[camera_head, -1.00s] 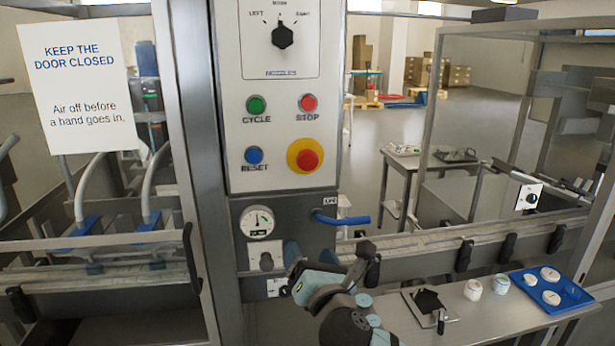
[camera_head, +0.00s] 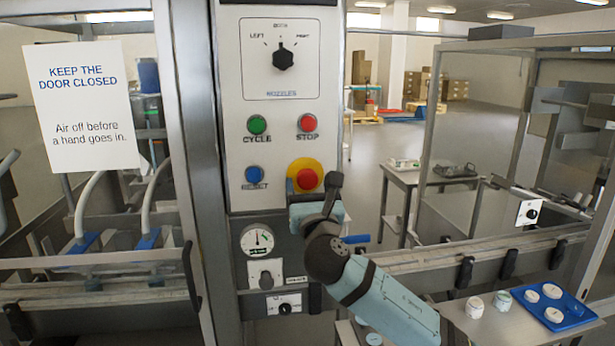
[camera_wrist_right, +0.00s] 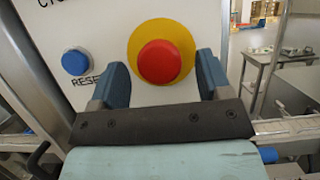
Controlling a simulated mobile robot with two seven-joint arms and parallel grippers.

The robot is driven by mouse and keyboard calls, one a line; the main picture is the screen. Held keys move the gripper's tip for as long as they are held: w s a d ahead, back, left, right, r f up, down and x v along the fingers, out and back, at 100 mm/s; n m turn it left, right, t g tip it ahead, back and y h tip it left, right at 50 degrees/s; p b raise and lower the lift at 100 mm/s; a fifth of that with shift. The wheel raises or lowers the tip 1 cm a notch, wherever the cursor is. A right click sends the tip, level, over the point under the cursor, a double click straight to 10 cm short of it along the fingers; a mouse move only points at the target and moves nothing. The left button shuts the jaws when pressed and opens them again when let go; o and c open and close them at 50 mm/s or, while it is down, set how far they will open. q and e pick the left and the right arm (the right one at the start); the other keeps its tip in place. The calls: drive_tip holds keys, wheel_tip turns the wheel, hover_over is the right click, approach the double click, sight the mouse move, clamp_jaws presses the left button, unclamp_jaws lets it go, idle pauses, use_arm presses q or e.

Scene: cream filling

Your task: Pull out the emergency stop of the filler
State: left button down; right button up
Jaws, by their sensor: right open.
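The emergency stop is a red mushroom button (camera_head: 307,179) on a yellow round plate, low on the right side of the white control panel (camera_head: 277,110). In the right wrist view the red button (camera_wrist_right: 160,62) sits above and between the two blue fingers of my right gripper (camera_wrist_right: 158,80). The fingers are spread apart and empty. In the head view my right gripper (camera_head: 317,200) is just below the button and hides part of the yellow plate. I cannot tell whether the fingers touch the panel. My left gripper is not in view.
The green CYCLE (camera_head: 257,124), red STOP (camera_head: 307,123) and blue RESET (camera_head: 255,175) buttons are close by. A gauge (camera_head: 257,240) is below the panel. A blue handle (camera_head: 355,239) sticks out behind my right arm. A blue tray (camera_head: 548,304) holds white round pieces at right.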

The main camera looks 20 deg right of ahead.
drive_tip(key=shift+x, duration=1.05)
drive_tip(key=c, duration=1.3)
drive_tip(key=shift+s+a+r+p, duration=0.1)
drive_tip(key=shift+s+a+p, duration=0.1)
drive_tip(key=shift+s+p, duration=0.6)
drive_tip(key=shift+w+f, duration=0.2)
drive_tip(key=shift+w, duration=0.05)
drive_tip(key=o, duration=1)
drive_tip(key=shift+s, duration=0.1)
drive_tip(key=o, duration=0.3)
drive_tip(key=shift+s+r, duration=0.1)
